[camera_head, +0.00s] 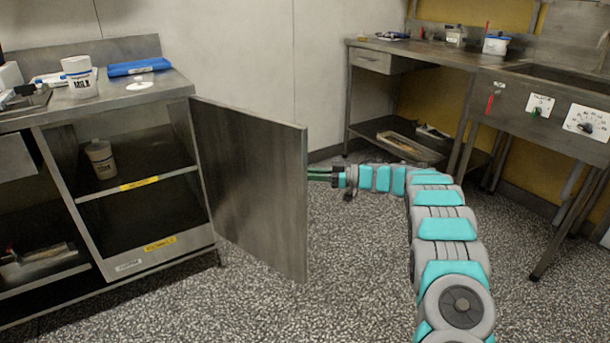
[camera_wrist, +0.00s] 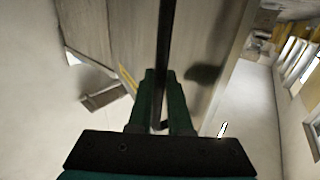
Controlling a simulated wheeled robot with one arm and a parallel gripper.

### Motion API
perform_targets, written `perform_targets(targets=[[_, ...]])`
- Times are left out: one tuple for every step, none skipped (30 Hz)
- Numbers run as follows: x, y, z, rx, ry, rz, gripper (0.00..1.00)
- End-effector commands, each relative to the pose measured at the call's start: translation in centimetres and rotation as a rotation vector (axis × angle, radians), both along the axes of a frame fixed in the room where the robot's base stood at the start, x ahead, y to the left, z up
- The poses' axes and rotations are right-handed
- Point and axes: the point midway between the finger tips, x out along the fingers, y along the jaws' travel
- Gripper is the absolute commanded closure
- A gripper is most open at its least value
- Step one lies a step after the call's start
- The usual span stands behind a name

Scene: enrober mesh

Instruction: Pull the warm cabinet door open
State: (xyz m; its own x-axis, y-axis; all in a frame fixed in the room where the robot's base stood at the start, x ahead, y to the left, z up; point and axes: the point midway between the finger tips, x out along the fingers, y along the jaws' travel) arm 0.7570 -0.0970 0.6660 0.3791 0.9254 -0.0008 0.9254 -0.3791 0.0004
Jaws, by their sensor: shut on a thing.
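The warm cabinet (camera_head: 140,263) stands at the left in the head view, a steel unit with shelves inside. Its steel door (camera_head: 255,185) is swung well out from the front, hinged on the cabinet's right side, so the inside shows. My gripper (camera_head: 318,174) is at the door's free edge, its fingertips partly hidden behind the door. In the wrist view my gripper (camera_wrist: 161,78) is shut on a thin dark bar (camera_wrist: 164,40), which looks like the door handle. A grey door panel (camera_wrist: 205,45) shows right beside it there.
A white tub (camera_head: 102,158) stands on the upper shelf. A milk tub (camera_head: 80,80) and a blue item (camera_head: 138,67) are on top. A steel table (camera_head: 400,50) with a lower shelf stands at the right. The speckled floor before the door is clear.

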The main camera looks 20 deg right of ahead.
Motion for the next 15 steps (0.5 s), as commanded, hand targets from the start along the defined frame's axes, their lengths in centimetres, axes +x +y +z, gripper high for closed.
perform_targets(targets=[[0.06, 0.20, 0.20, 0.001, -0.003, 0.002, 1.00], [0.06, 0.20, 0.19, 0.001, -0.003, 0.002, 1.00], [0.06, 0.21, 0.20, 0.001, -0.003, 0.002, 1.00], [0.06, 0.21, 0.19, 0.001, -0.003, 0.002, 1.00], [0.06, 0.21, 0.20, 0.001, -0.004, 0.002, 1.00], [0.06, 0.21, 0.20, 0.001, -0.003, 0.002, 1.00], [0.07, 0.22, 0.21, 0.001, -0.004, 0.002, 0.81], [0.07, 0.22, 0.21, 0.001, -0.004, 0.002, 0.77], [0.06, 0.21, 0.19, 0.001, -0.003, 0.002, 0.73], [0.06, 0.19, 0.17, 0.001, -0.003, 0.002, 0.69], [0.05, 0.17, 0.16, 0.001, -0.003, 0.001, 0.66], [0.05, 0.15, 0.14, 0.001, -0.003, 0.001, 0.61], [0.04, 0.13, 0.13, 0.001, -0.003, 0.001, 0.58], [0.04, 0.12, 0.12, 0.001, -0.002, 0.001, 0.55], [0.04, 0.11, 0.10, 0.001, -0.001, 0.001, 0.53]])
